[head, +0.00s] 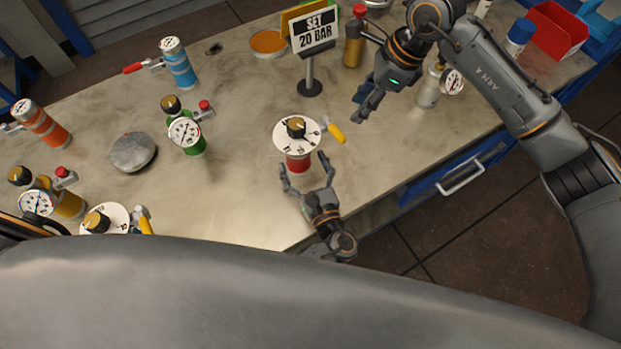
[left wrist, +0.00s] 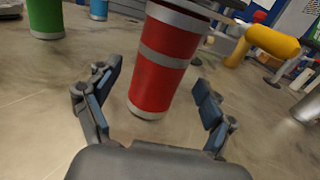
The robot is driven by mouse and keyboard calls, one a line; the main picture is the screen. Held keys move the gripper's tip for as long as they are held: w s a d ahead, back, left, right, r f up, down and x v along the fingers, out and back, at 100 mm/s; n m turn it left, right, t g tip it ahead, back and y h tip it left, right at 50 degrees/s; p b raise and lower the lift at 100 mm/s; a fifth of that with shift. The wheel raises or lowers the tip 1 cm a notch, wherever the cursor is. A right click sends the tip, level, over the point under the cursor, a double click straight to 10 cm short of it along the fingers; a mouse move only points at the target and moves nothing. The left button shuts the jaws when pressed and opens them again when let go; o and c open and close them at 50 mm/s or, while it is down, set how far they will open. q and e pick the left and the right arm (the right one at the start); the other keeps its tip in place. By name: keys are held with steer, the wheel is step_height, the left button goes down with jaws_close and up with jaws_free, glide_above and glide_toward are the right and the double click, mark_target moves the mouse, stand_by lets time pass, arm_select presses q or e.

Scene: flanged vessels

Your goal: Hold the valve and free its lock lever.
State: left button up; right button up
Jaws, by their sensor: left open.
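The valve with a red body (head: 298,163) stands upright on the bench, with a white dial (head: 284,128), a dark and gold knob (head: 296,127) and a yellow lock lever (head: 336,133) at its right. In the left wrist view its red body (left wrist: 165,65) with a grey band rises just beyond and between my fingers, and the yellow lever (left wrist: 270,42) is at upper right. My left gripper (head: 307,172) is open at the valve's near side, with nothing held. My right gripper (head: 362,104) hangs in the air to the right, beyond the lever; its finger opening is unclear.
A "SET 20 BAR" sign (head: 314,32) stands behind. A green gauge vessel (head: 188,133), a grey round lid (head: 132,152) and a blue vessel (head: 178,66) are left. A second dial valve (head: 112,217) is near left. A silver gauge vessel (head: 430,88) and red bin (head: 553,30) are right.

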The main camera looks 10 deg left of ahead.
arm_select(q)
steer(key=x, duration=0.7)
jaws_close()
stand_by(0.3)
stand_by(1.2)
